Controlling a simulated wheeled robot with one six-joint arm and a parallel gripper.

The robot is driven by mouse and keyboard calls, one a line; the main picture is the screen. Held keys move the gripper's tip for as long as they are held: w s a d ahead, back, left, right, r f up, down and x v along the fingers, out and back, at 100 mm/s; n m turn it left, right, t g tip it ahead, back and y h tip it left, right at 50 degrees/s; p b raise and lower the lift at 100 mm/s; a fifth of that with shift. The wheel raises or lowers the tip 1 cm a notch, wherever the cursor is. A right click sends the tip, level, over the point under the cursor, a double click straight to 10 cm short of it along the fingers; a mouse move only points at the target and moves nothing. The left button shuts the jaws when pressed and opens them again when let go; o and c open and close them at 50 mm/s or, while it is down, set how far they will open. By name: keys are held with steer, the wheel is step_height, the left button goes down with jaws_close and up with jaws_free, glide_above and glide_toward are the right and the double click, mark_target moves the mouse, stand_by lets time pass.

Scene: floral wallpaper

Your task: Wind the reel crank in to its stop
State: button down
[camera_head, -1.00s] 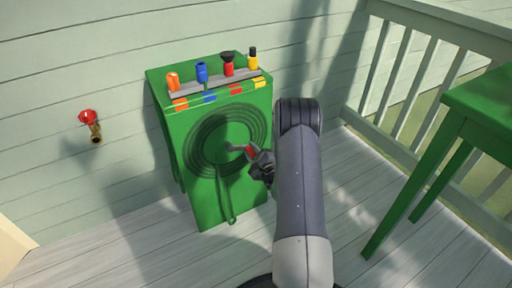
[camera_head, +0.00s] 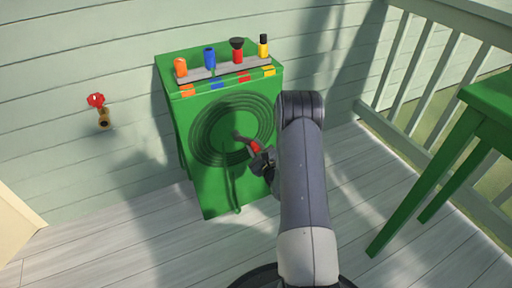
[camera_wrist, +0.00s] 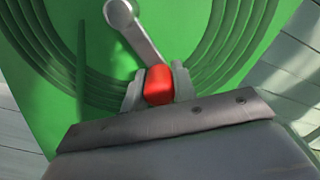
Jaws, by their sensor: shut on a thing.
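The reel is a green box (camera_head: 208,190) against the wall, with dark green hose rings (camera_head: 203,150) on its front. A grey crank arm (camera_wrist: 139,37) runs from the hub at the rings' centre down and to the right to a red handle. My gripper (camera_head: 262,158) is shut on the red crank handle (camera_wrist: 159,85); in the wrist view the two grey fingers (camera_wrist: 158,88) stand on either side of it. The handle also shows in the head view (camera_head: 254,147). A green hose end (camera_head: 233,185) hangs down the front of the box.
A grey rack on the box top holds orange (camera_head: 180,67), blue (camera_head: 209,58), red (camera_head: 237,52) and yellow (camera_head: 263,47) nozzles. A red-handled tap (camera_head: 97,101) is on the wall at left. A green table (camera_head: 485,105) and a railing (camera_head: 420,60) stand at right. Deck floor is clear in front.

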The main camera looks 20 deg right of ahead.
steer(key=c, duration=1.1)
jaws_free()
steer(key=shift+c, duration=0.2)
steer(key=s+p, duration=0.2)
steer(key=s, duration=0.8)
steer(key=shift+s+d, duration=0.2)
steer(key=shift+s, duration=0.2)
